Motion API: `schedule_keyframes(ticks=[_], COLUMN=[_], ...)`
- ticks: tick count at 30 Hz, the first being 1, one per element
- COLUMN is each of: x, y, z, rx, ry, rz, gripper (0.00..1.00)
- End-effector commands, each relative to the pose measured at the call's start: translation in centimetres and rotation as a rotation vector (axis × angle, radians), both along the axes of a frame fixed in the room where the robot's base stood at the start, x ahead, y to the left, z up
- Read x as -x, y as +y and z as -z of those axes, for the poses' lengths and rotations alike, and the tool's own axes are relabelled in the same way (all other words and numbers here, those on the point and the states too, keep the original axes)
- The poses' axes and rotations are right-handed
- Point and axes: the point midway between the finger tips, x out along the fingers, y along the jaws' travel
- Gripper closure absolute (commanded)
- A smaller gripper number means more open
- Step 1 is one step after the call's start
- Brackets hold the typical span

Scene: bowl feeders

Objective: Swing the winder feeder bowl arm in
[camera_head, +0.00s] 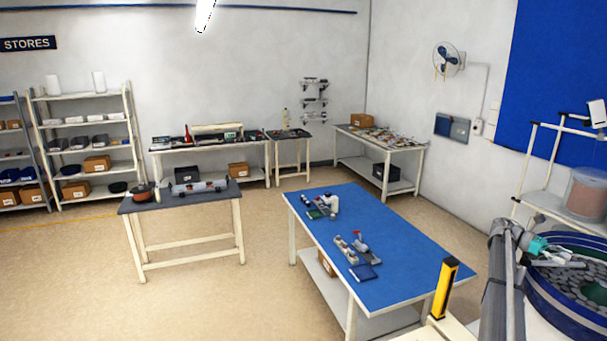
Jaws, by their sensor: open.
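A large round blue feeder bowl (546,303) stands at the lower right, cut off by the picture's edges. Grey parts (575,285) lie inside it, with a green patch among them. My grey arm rises at the bottom right, and its teal-capped wrist reaches over the bowl's far left rim. My arm hides part of the bowl's left side. I cannot make out the bowl's swing arm clearly.
A pale frame (536,168) with a copper-coloured drum (587,192) stands behind the bowl. A blue-topped table (400,240) with small fixtures stands left of my arm, a yellow-and-black post (444,288) near its corner. Open floor lies further left, around a grey table (205,199).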

Motion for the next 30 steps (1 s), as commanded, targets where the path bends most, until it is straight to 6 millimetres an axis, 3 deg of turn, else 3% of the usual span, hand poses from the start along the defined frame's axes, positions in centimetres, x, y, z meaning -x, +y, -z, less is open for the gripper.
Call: schedule_keyframes(ticks=[8, 14, 23, 30], x=[-4.5, -7.7, -7.0, -5.4], y=[2.7, 6.3, 14.9, 24.6], z=[-0.2, 0.8, 7.5, 15.3], rx=[0.042, 0.074, 0.058, 0.005], ry=[-0.023, -0.075, -0.322, -0.627], rz=[-0.058, -0.119, -0.221, -0.266], gripper=[0.24, 0.24, 0.24, 0.24])
